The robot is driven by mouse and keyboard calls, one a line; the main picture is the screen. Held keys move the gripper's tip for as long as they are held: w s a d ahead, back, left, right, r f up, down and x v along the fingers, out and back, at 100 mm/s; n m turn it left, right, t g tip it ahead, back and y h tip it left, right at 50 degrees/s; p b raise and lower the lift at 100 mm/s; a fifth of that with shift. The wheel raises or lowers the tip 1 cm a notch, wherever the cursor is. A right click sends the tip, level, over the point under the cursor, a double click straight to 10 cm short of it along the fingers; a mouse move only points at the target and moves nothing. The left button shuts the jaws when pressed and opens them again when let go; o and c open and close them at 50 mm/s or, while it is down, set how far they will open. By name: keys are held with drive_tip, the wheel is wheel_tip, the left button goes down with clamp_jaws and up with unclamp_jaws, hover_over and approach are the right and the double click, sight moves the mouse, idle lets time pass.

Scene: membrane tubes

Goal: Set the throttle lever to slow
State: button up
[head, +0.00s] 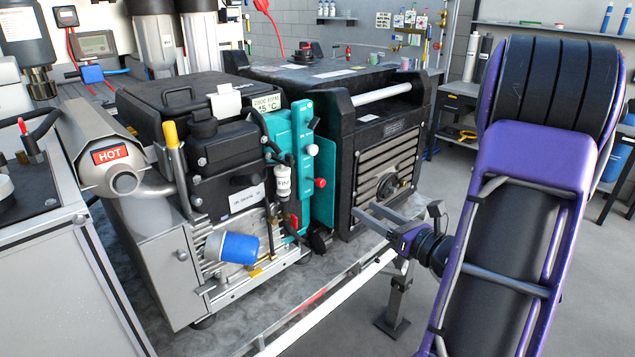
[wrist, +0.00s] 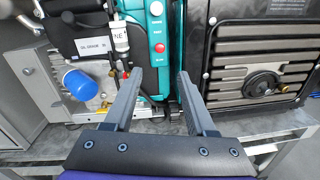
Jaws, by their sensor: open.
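A teal upright panel (head: 301,165) stands on the right side of the engine; it also shows in the wrist view (wrist: 134,40). It carries a red round knob (head: 320,183), with a pale knob (head: 312,150) above it. In the wrist view the red knob (wrist: 160,48) sits between small white labels too small to read surely. I cannot tell for certain which knob is the throttle lever. My gripper (head: 366,211) is open and empty, right of the panel and apart from it. In the wrist view its fingertips (wrist: 159,74) point toward the panel's lower part.
A black slatted housing (head: 387,170) with a round knob stands just right of the panel. A blue oil filter (head: 238,248), a muffler marked HOT (head: 110,155) and hoses crowd the left. A pale frame rail (head: 330,300) runs in front.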

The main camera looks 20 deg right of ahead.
sight(323, 184)
drive_tip(key=x, duration=1.6)
clamp_jaws()
